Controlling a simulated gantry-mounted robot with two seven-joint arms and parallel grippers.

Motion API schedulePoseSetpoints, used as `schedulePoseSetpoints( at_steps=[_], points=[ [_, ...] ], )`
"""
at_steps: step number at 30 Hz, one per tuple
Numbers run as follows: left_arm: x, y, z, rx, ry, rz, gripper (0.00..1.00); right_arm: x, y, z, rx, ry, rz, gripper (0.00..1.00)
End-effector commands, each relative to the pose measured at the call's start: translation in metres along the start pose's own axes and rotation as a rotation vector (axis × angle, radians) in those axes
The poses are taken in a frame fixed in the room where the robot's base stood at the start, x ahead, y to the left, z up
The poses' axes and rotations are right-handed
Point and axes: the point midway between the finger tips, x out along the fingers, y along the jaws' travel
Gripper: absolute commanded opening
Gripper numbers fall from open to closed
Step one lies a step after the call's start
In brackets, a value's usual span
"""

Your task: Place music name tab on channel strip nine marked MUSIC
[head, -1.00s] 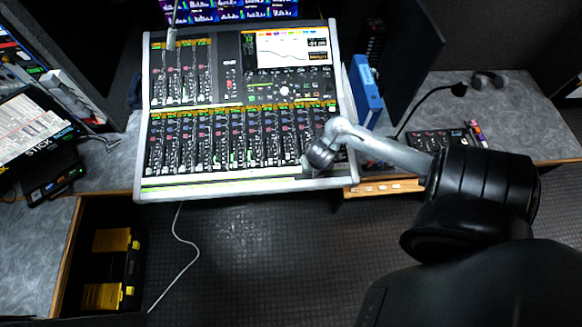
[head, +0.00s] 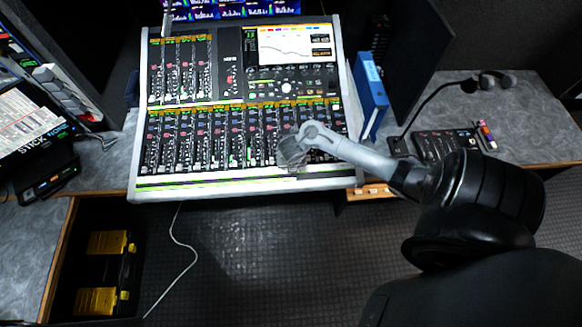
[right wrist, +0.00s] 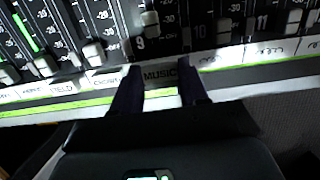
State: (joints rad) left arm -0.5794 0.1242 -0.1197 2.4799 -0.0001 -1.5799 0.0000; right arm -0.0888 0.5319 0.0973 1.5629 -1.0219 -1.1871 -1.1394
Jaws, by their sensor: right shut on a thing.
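The mixing console (head: 230,186) stands on the desk in the head view. My right gripper (head: 291,156) is over its front edge, right of the middle. In the right wrist view my right gripper (right wrist: 158,82) is shut on the dark music name tab (right wrist: 160,75), which reads MUSIC. The tab lies between the fingertips, in line with the white label strip (right wrist: 225,57), just below the channel number 9 (right wrist: 140,43). I cannot tell whether it touches the strip. My left gripper is not in view.
Faders, such as one at channel 9 (right wrist: 150,18), stand close ahead of my fingers. Neighbouring labels include CROWD (right wrist: 105,78). A blue binder (head: 371,95) stands right of the console. A small black keypad unit (head: 446,145) lies farther right.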

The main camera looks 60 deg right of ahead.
Motion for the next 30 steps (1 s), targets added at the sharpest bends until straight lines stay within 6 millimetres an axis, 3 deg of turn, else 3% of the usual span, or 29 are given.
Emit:
schedulePoseSetpoints(
  at_steps=[3, 14, 15, 20, 30],
  points=[
    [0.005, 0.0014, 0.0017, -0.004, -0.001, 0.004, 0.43, 0.0087, -0.0003, -0.0016, 0.001, -0.001, 0.0, 0.15],
    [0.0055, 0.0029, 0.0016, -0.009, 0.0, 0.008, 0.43, 0.0105, -0.0005, -0.0022, 0.0, -0.001, -0.001, 0.15],
    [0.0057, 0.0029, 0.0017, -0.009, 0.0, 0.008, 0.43, 0.011, -0.0005, -0.0024, 0.0, -0.001, -0.001, 0.45],
    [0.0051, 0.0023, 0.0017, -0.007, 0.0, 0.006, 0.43, 0.0103, -0.0004, -0.0024, 0.001, -0.001, 0.0, 0.69],
    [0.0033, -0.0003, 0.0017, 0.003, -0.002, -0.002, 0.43, 0.0074, -0.0002, -0.0017, 0.001, -0.001, 0.001, 0.69]
  ],
)
